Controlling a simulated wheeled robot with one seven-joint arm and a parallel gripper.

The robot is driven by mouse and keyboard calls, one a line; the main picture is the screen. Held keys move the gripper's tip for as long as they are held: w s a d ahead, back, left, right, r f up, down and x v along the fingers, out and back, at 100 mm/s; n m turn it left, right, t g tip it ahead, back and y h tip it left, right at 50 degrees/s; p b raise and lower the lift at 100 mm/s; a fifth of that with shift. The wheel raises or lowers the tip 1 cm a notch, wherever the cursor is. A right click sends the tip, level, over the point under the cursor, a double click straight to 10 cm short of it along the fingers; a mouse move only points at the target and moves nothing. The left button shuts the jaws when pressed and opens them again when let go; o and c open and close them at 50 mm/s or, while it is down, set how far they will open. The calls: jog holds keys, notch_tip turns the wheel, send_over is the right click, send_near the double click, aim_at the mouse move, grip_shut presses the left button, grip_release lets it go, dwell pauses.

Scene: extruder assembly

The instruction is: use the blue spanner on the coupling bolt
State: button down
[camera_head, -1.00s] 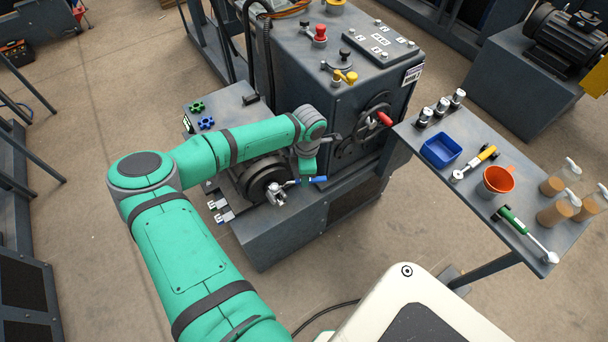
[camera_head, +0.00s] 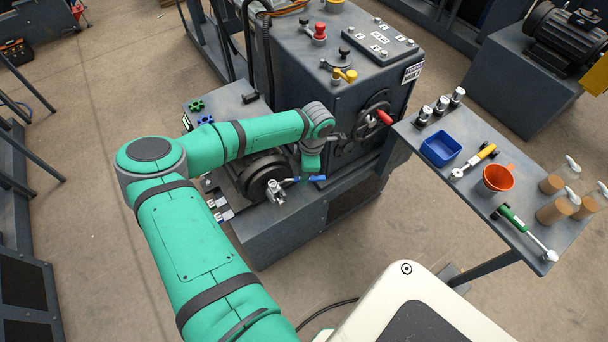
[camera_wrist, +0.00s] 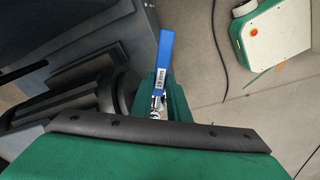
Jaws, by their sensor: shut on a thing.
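The blue spanner (camera_head: 318,178) has its blue handle sticking out to the right of my gripper (camera_head: 308,177). In the wrist view, the handle (camera_wrist: 163,62) carries a "19 mm" label, and my gripper (camera_wrist: 157,98) is shut on the spanner's metal part. The dark round coupling (camera_head: 257,172) is on the machine's low bench, left of my gripper. A silvery bolt fitting (camera_head: 276,192) sits at the coupling's front, near the spanner's left end. I cannot tell whether the spanner's jaw is seated on the bolt.
The machine cabinet (camera_head: 345,110) stands close behind my gripper. A side table (camera_head: 448,190) at right holds a blue bin (camera_head: 440,149), a yellow-handled tool (camera_head: 474,162), an orange funnel (camera_head: 497,178), a green-handled tool (camera_head: 520,230) and several jars. Knobs (camera_head: 197,105) lie on the bench's left.

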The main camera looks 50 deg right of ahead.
jog(key=shift+r, duration=0.3)
jog(key=shift+r, duration=2.45)
